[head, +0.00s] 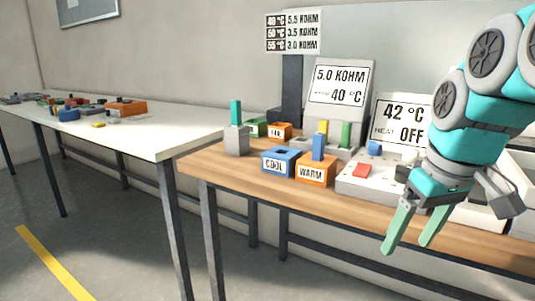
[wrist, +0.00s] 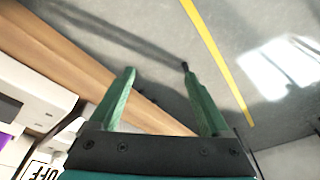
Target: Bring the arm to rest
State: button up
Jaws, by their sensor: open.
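My gripper (head: 412,228) is at the right of the head view, with its two green fingers pointing down and apart. Nothing is between them. It hangs over the front edge of the wooden table (head: 240,178), in front of the grey control panel (head: 350,186). In the wrist view, the open fingers (wrist: 160,85) show over the grey floor, with the table edge to their left. The arm is bent, and its upper part runs out of the head view at the right.
A blue COOL block (head: 278,172) and an orange WARM block (head: 312,178) stand left of my gripper. Displays read 5.0 KOHM (head: 340,80) and 42 °C, HEAT OFF (head: 400,112). A white table (head: 150,140) with small parts stands at left. The floor in front is clear.

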jog(key=s+a+f+m+g, duration=0.1)
jog(key=s+a+f+g, duration=0.1)
jog(key=s+f, duration=0.6)
jog(key=s+a+f+m+g+h, duration=0.1)
jog(key=s+a+f, duration=0.4)
jog(key=f, duration=1.1)
jog(key=s+g, duration=0.1)
jog(key=s, duration=0.2)
jog(key=shift+s+a+m, duration=0.2)
jog(key=shift+s+m, duration=0.2)
